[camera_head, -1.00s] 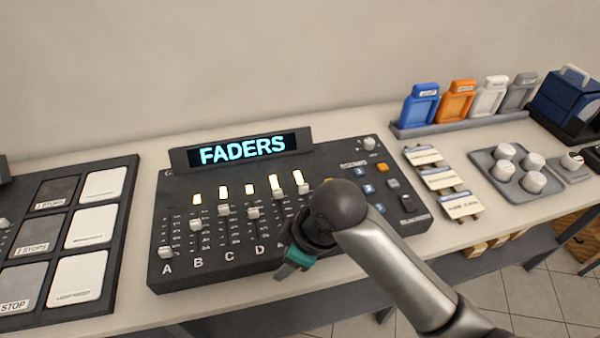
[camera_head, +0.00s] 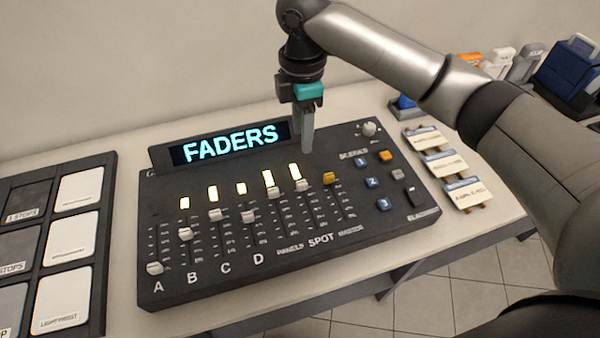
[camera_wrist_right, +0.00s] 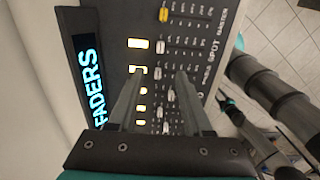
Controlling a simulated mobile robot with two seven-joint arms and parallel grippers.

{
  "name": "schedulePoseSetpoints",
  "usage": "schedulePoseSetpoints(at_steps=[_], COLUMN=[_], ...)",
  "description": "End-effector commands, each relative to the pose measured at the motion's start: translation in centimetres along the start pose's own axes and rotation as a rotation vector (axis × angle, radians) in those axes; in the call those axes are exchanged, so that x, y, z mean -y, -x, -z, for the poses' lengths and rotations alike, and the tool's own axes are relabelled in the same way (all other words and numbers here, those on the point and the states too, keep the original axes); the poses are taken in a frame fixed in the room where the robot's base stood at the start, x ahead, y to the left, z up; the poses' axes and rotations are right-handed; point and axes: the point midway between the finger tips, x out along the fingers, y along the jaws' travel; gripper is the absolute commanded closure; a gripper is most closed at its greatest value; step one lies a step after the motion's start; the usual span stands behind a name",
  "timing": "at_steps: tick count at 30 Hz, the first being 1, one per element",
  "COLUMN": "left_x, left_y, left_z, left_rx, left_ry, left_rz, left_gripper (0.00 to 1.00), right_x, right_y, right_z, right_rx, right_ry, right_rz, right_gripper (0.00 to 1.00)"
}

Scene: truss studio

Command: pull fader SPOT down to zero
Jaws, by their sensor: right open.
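The SPOT fader's white knob (camera_head: 301,186) is near the top of its slot on the black fader console (camera_head: 150,245), just below a lit lamp. It also shows in the right wrist view (camera_wrist_right: 158,45). My right gripper (camera_head: 307,150) points down over the console's back part, above and behind the SPOT knob, apart from it. In the right wrist view my right gripper (camera_wrist_right: 160,72) is open and empty, fingers spread; the PANELS knob (camera_wrist_right: 157,73) shows between the tips. My left gripper is not in view.
The yellow MASTER knob (camera_head: 329,178) and the PANELS knob (camera_head: 272,193) flank the SPOT knob closely. The FADERS display (camera_head: 232,143) rises behind the slots. Numbered buttons (camera_head: 372,183) lie right. A switch panel (camera_head: 102,250) stands left, cards (camera_head: 445,163) right.

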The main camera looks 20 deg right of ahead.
Motion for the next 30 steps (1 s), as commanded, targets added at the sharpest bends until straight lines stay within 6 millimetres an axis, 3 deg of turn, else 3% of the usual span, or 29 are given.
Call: schedulePoseSetpoints(at_steps=[5, 15, 21, 30], left_x=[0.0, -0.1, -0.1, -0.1], left_y=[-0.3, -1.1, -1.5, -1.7], left_z=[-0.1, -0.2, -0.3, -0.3], left_rx=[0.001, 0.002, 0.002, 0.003], left_ry=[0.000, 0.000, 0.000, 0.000], left_rz=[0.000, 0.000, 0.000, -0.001], left_gripper=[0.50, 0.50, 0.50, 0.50], right_x=[0.1, 0.1, 0.1, 0.0], right_y=[-2.5, -9.9, -13.3, -15.0], right_z=[0.0, 0.0, 0.0, 0.1], right_rx=[0.000, 0.001, 0.001, -0.001], right_ry=[0.000, -0.001, 0.000, 0.000], right_rz=[0.004, 0.002, 0.000, -0.002], right_gripper=[0.50, 0.50, 0.50, 0.50])
